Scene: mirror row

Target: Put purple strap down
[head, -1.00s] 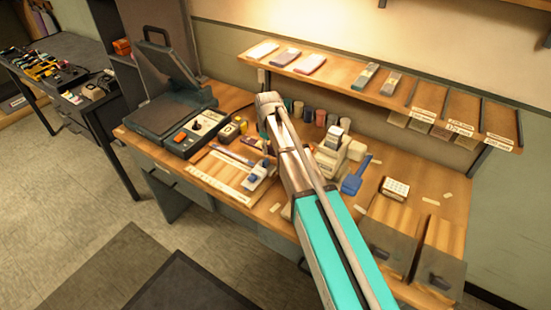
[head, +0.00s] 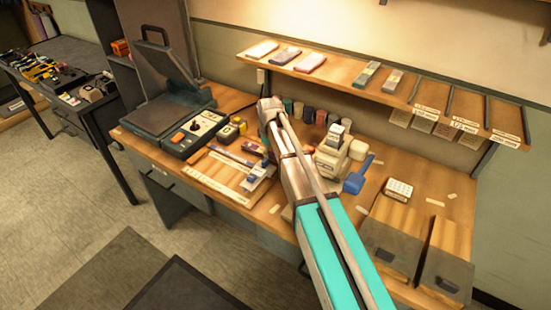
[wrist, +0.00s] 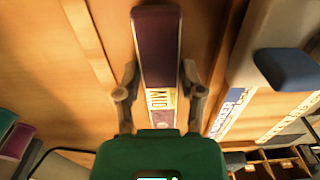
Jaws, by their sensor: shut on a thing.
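The purple strap (wrist: 157,45) is a long dark purple strip with a pale lettered label near its lower end. In the wrist view it lies between the two fingers of my gripper (wrist: 159,85), which is shut on it. The strap runs away from the green gripper body over a wooden surface. I cannot tell whether it touches that wood. In the head view my arm reaches over the bench (head: 440,185), and its forearm hides much of the gripper and strap.
A white block with a blue knob (wrist: 285,68) stands close right of the gripper. The head view shows a dark press (head: 165,110) at left, a blue scoop-like tool (head: 356,178), jars behind, and a shelf (head: 345,72) above with several coloured pieces.

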